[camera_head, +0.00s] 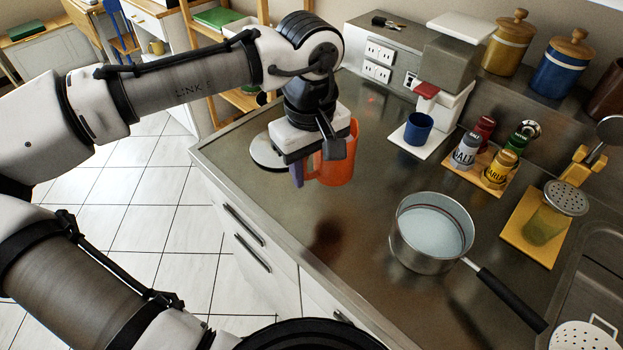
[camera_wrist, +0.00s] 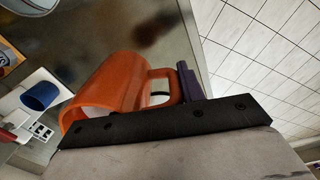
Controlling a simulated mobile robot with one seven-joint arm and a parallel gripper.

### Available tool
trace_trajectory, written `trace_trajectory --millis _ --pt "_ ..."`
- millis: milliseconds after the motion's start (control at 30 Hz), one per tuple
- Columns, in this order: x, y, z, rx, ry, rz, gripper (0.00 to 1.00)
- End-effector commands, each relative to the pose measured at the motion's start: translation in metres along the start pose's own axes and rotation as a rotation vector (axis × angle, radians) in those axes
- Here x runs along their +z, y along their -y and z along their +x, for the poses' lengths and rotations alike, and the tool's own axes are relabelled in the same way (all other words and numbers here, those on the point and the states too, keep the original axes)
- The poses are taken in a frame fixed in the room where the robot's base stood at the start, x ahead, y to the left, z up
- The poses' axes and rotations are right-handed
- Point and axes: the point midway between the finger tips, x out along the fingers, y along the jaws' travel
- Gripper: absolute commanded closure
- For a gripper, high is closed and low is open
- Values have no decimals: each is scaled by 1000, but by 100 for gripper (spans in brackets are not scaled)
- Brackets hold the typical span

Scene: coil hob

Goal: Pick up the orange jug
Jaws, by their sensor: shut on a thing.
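The orange jug (camera_head: 338,167) is upright at the left part of the steel counter, partly hidden behind my gripper. A dark reddish reflection lies on the counter well below it, so it appears to be held clear of the surface. My gripper (camera_head: 304,171) points down at the jug's left side and is shut on its handle. In the wrist view the jug (camera_wrist: 108,84) shows its open rim and its handle, with a purple finger (camera_wrist: 187,80) of my gripper at the handle. The other finger is hidden.
A pale round disc (camera_head: 266,151) lies near the counter's left edge. A blue cup (camera_head: 418,129) stands under a dispenser to the right. A steel saucepan (camera_head: 430,234) stands nearer, its black handle pointing right. A spice rack (camera_head: 472,177) stands farther back. The counter between jug and saucepan is clear.

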Motion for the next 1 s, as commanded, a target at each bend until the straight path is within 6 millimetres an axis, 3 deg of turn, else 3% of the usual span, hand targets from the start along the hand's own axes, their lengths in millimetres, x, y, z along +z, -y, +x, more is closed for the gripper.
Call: trace_trajectory --millis 500,1000 --pt "0 -2 -59 3 -2 0 100" --pt "0 -2 -91 1 0 0 100"
